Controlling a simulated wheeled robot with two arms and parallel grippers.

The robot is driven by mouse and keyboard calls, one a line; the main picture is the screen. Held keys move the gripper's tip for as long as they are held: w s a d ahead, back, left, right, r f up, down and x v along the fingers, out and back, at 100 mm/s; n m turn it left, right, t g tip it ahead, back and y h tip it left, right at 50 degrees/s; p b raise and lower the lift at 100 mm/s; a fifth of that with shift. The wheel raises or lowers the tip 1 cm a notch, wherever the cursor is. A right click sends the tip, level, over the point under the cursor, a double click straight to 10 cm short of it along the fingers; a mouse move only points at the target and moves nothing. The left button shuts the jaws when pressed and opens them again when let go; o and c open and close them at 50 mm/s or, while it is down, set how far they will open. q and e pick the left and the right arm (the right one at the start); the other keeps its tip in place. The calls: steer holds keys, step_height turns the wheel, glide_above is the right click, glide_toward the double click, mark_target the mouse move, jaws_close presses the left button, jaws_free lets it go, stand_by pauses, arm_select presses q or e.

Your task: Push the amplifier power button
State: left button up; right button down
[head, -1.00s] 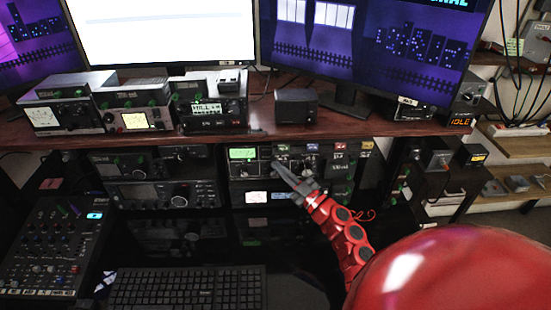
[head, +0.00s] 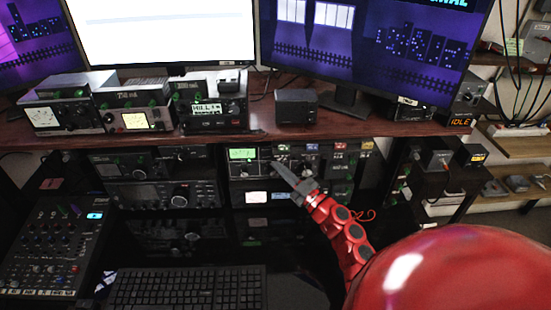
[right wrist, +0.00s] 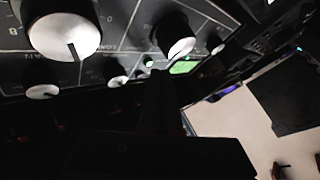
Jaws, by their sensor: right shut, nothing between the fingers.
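A dark rack unit (head: 341,171) with a lit green display (head: 242,154) and several small knobs and coloured labels sits under the desk shelf; I cannot tell for certain that it is the amplifier. My right gripper (head: 277,166) is shut and empty, its tips in front of this unit's face, just right of the green display. Contact is not clear. In the right wrist view, the dark fingers (right wrist: 158,82) point at a panel with a large knob (right wrist: 62,28), a smaller knob (right wrist: 174,34) and a green display (right wrist: 184,67). I cannot pick out the power button. My left gripper is not in view.
Two stacked dark radios (head: 160,193) stand left of the unit. A keyboard (head: 188,288) and a mixer (head: 52,245) lie in front. The wooden shelf (head: 285,128) overhangs the units and carries more radios and a small black box (head: 296,107).

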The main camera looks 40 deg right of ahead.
steer(key=shift+w+d, duration=0.15)
steer(key=shift+w, duration=0.15)
stand_by(0.5)
steer(key=shift+s+a+p, duration=0.25)
steer(key=shift+s+p, duration=0.05)
steer(key=shift+s, duration=0.15)
steer(key=s+a, duration=0.1)
steer(key=s+a+p, duration=0.1)
steer(key=s, duration=0.1)
steer(key=s+a+p, duration=0.1)
steer(key=s, duration=0.1)
stand_by(0.5)
stand_by(0.4)
